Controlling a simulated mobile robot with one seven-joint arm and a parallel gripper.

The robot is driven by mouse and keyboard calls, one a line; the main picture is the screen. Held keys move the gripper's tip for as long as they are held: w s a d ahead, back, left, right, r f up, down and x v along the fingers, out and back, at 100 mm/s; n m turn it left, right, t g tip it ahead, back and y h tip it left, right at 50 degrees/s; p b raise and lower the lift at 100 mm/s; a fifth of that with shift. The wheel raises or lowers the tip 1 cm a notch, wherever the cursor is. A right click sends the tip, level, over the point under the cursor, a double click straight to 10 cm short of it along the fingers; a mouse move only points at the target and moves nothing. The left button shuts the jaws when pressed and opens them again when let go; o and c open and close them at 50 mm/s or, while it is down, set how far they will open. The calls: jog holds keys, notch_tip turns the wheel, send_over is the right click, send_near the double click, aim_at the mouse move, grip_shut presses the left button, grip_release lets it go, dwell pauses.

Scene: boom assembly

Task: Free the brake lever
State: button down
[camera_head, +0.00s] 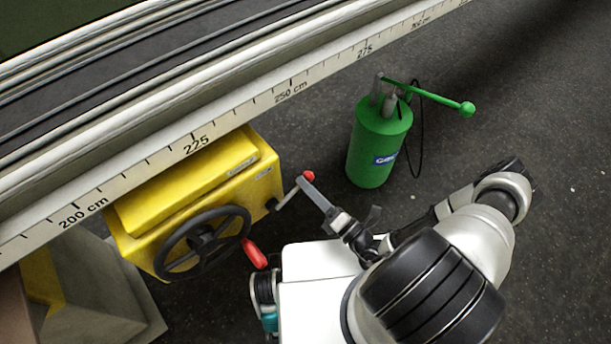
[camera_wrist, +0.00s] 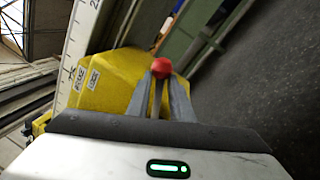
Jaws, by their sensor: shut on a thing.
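The brake lever, a thin grey arm with a red ball knob (camera_head: 308,176), sticks out from the right side of a yellow gearbox (camera_head: 200,195). The knob also shows in the wrist view (camera_wrist: 161,68), between the tips of my fingers. My gripper (camera_head: 307,183) reaches it from the lower right, with its grey fingers shut on the knob. In the wrist view my gripper (camera_wrist: 161,78) points at the gearbox's side, and its fingers hide part of the lever's shaft. The labels on the box are too small to read.
A black handwheel (camera_head: 203,243) is on the box's front, with a red handle (camera_head: 255,254) at its lower right. A white rail with a centimetre scale (camera_head: 190,146) runs above. A green pump cylinder (camera_head: 377,145) with a long handle stands to the right. Dark floor is clear around it.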

jog(key=shift+d, duration=0.2)
jog(key=c, duration=1.6)
grip_release()
jog(key=b+v, duration=0.1)
jog(key=v, duration=1.1)
jog(key=shift+b, duration=0.35)
